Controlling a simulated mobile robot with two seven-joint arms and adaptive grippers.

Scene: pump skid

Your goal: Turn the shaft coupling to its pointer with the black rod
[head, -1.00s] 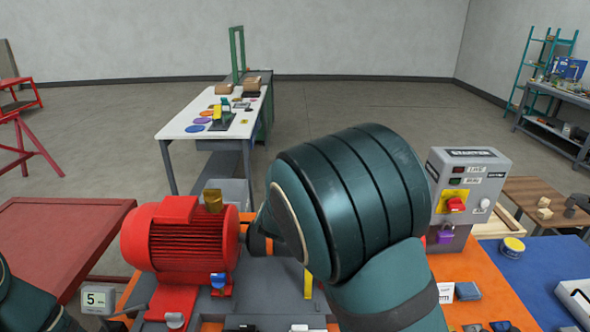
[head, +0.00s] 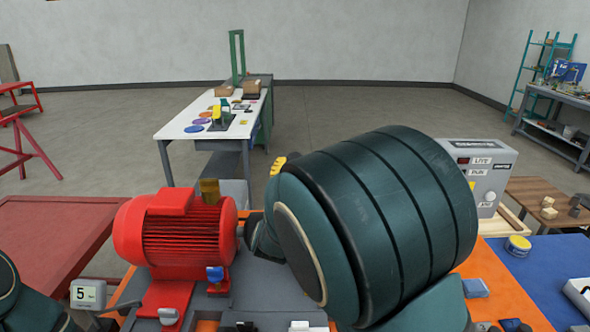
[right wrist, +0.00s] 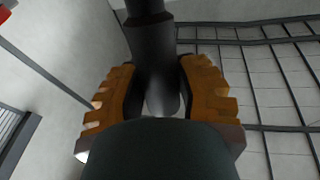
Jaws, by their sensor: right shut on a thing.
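In the right wrist view my right gripper (right wrist: 160,92) has its orange ridged pads closed on either side of the black rod (right wrist: 153,58), which runs up out of the top of the picture. In the head view only a yellow-orange ridged bit of this gripper (head: 281,163) shows above and behind my right arm, beyond the red motor (head: 183,238). The rod cannot be made out there. The shaft coupling and its pointer are hidden behind my right arm, to the motor's right.
The grey starter box (head: 486,168) stands right of my arm, partly covered by it. A small display (head: 88,294) stands at the motor's lower left. A yellow-lidded tin (head: 517,247) sits on the blue mat (head: 548,268). A white-topped table (head: 180,128) stands farther back.

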